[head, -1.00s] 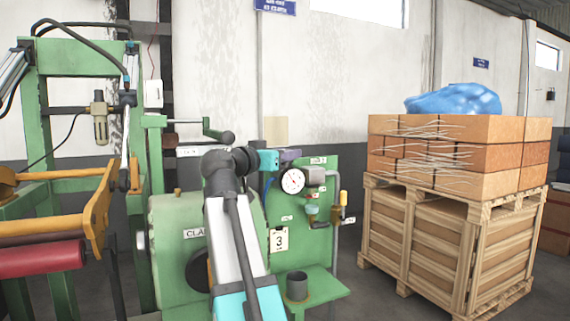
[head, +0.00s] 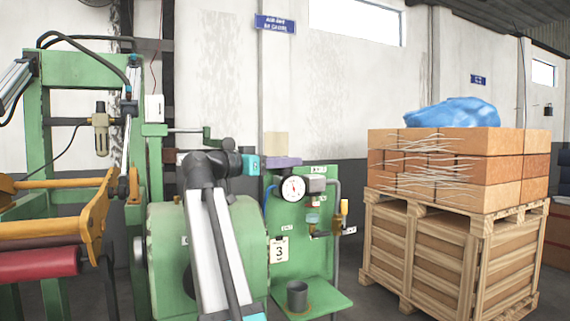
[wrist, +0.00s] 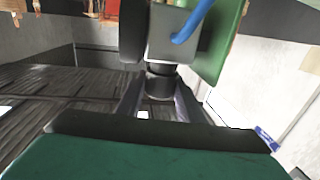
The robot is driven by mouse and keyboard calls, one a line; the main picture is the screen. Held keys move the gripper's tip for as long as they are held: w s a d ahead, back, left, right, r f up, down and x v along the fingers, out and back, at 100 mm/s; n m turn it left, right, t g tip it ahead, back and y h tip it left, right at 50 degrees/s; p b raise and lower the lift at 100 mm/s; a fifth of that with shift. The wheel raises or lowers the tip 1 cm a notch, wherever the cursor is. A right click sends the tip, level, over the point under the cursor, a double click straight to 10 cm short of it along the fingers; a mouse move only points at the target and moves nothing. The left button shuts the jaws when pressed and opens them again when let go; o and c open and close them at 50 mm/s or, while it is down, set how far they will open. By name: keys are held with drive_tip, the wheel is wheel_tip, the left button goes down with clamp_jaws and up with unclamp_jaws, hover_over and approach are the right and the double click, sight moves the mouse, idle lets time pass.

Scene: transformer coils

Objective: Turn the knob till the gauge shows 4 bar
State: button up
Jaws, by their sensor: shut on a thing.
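The pressure gauge (head: 292,188) is a white round dial on the green panel (head: 318,245) in the head view. Its needle points roughly upward, but the scale is too small to read. My gripper (head: 282,162) is just above the gauge, at the panel's top edge. In the wrist view my gripper (wrist: 160,102) is shut on the dark round knob (wrist: 160,82), one finger on each side. The knob sits on a grey block (wrist: 173,38) with a blue hose. In the head view the knob is hidden by the gripper.
A green machine (head: 165,225) stands left of the panel, close beside my arm. A grey cup (head: 297,295) stands on the panel's shelf. A yellow-handled valve (head: 344,207) is at the panel's right. Stacked boxes (head: 450,155) on a wooden crate (head: 420,245) stand at the right.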

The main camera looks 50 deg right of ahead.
drive_tip(key=shift+f, duration=0.15)
drive_tip(key=o, duration=1.1)
drive_tip(key=shift+c, duration=0.2)
drive_tip(key=shift+s+n+t+p, duration=0.1)
drive_tip(key=shift+n+t+p, duration=0.25)
drive_tip(key=shift+n+t, duration=0.25)
drive_tip(key=shift+n+t+p, duration=0.9)
drive_tip(key=shift+t+p, duration=0.1)
drive_tip(key=shift+t, duration=0.55)
drive_tip(key=shift+n+t+p, duration=0.9)
drive_tip(key=shift+t+p, duration=0.1)
drive_tip(key=shift+t, duration=0.55)
drive_tip(key=n+t+y+p, duration=0.1)
drive_tip(key=n+t+p, duration=0.1)
drive_tip(key=t+p, duration=0.1)
drive_tip(key=n+t+y+p, duration=0.2)
drive_tip(key=n+t+p, duration=0.1)
drive_tip(key=t+p, duration=0.1)
drive_tip(key=shift+p, duration=0.85)
drive_tip(key=shift+n+t+y+p, duration=2.1)
drive_tip(key=shift+n+t+y, duration=0.65)
drive_tip(key=shift+y, duration=0.45)
drive_tip(key=shift+d+r+n+t+y+p, duration=0.15)
drive_tip(key=shift+n+t+y+p, duration=0.35)
drive_tip(key=shift+y+p, duration=0.45)
drive_tip(key=shift+a+r+n+t+y+p, duration=0.1)
drive_tip(key=shift+n+t+y+p, duration=0.15)
drive_tip(key=shift+n+y+p, duration=0.55)
